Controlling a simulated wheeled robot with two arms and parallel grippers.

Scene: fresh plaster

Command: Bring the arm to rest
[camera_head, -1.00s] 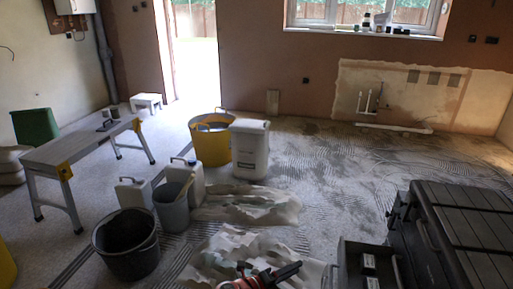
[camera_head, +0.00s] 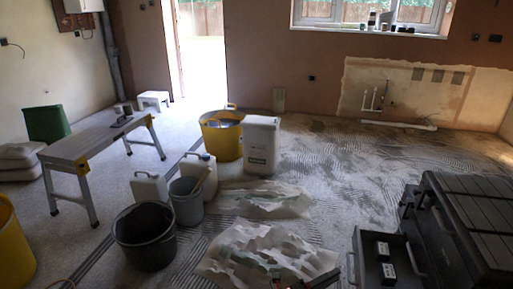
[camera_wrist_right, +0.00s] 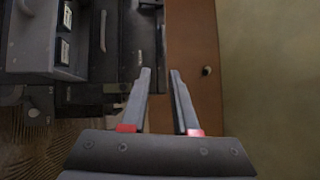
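My right gripper (camera_head: 308,283) shows only in part at the bottom edge of the head view, in front of the crumpled sheets on the floor. In the right wrist view its two fingers (camera_wrist_right: 161,72) stand apart with nothing between them. Behind the fingertips are a dark cabinet front and a brown panel (camera_wrist_right: 190,50). My left gripper is not in view.
A dark tool chest (camera_head: 465,215) with an open drawer (camera_head: 371,275) stands at the right. A black bucket (camera_head: 146,240), a grey bucket (camera_head: 187,208), canisters and a work bench (camera_head: 85,148) stand at the left. Floor at the centre right is clear.

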